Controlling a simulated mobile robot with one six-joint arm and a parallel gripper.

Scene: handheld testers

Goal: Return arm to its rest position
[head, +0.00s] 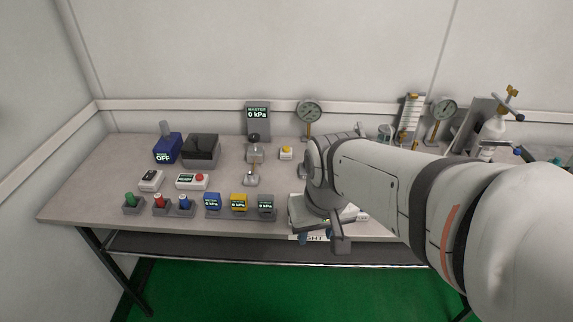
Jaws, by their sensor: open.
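My arm reaches in from the right of the head view and crosses over the right half of the workbench (110,205). Its wrist end is over the bench's front middle. My gripper (339,236) shows only in part below the wrist, near the bench's front edge, and its jaws are open. I see nothing held in it. The wrist hides part of the bench behind it, including much of a grey device (299,213) at the front edge.
Several small testers line the front left, including a blue one (212,201) and a yellow one (239,202). A blue box (167,149) and a black-topped box (201,151) stand behind. A gauge (309,111) stands behind my wrist. Bottles and stands crowd the back right.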

